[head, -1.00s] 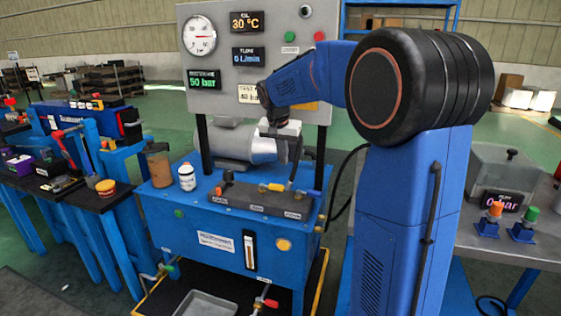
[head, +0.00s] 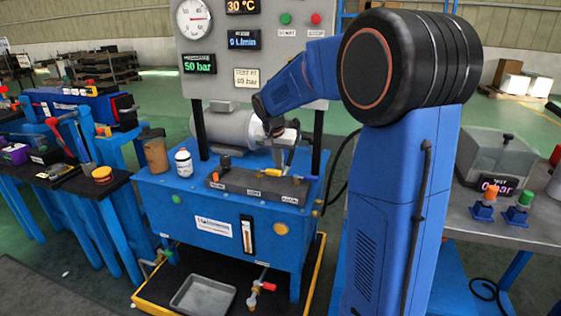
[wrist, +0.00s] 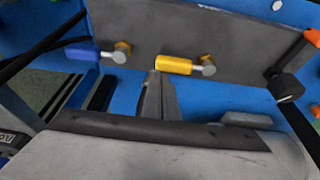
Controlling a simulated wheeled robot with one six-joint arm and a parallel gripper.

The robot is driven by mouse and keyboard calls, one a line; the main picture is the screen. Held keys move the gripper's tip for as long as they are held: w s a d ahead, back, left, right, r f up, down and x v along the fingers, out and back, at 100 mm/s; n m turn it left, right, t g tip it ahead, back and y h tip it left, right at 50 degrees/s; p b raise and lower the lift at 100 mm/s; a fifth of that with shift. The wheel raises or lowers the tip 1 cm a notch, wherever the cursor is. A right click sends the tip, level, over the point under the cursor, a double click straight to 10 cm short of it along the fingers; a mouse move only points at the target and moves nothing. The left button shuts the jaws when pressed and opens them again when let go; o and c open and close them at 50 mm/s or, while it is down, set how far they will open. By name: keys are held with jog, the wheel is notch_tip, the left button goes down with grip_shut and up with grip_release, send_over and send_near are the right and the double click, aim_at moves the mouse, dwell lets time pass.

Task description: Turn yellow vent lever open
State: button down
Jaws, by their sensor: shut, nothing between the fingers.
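The yellow vent lever (wrist: 174,65) sits on the dark valve block, its handle pointing left from a brass fitting in the wrist view. It also shows, small, in the head view (head: 271,173). My gripper (wrist: 156,76) is shut and empty. Its fingertips are at the free left end of the yellow handle in the wrist view; I cannot tell whether they touch it. In the head view my gripper (head: 279,161) points down just above the block, near the lever.
A blue lever (wrist: 83,52) is left of the yellow one in the wrist view. A black knob (wrist: 287,86) and an orange part (wrist: 313,37) are at the right. The grey motor (head: 228,132) stands close behind the block. A white bottle (head: 184,163) stands on the blue tank.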

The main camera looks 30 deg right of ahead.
aim_at(278, 171)
jog(key=shift+s+a, duration=0.1)
dwell(0.4)
jog(key=m, duration=0.1)
jog(key=s+a+m, duration=0.1)
jog(key=m, duration=0.1)
jog(key=s+a+m+g+h, duration=0.1)
jog(key=shift+a+m, duration=0.1)
jog(key=shift+m, duration=0.3)
jog(key=a+m, duration=0.1)
jog(key=m, duration=0.1)
jog(key=s+a+m+g, duration=0.1)
jog(key=m, duration=0.1)
jog(key=shift+a+g, duration=0.3)
jog(key=shift+a, duration=0.05)
jog(key=a+m, duration=0.1)
jog(key=m+g, duration=0.1)
jog(key=m, duration=0.1)
jog(key=shift+a, duration=0.35)
jog(key=a+m, duration=0.1)
jog(key=a+m+g, duration=0.1)
jog(key=m, duration=0.1)
jog(key=shift+w+a+m, duration=0.1)
jog(key=shift+w+m, duration=0.05)
jog(key=shift+m, duration=0.15)
jog(key=shift+w+a, duration=0.35)
jog(key=shift+a, duration=0.4)
jog(key=shift+w+a, duration=0.1)
jog(key=shift+a, duration=0.05)
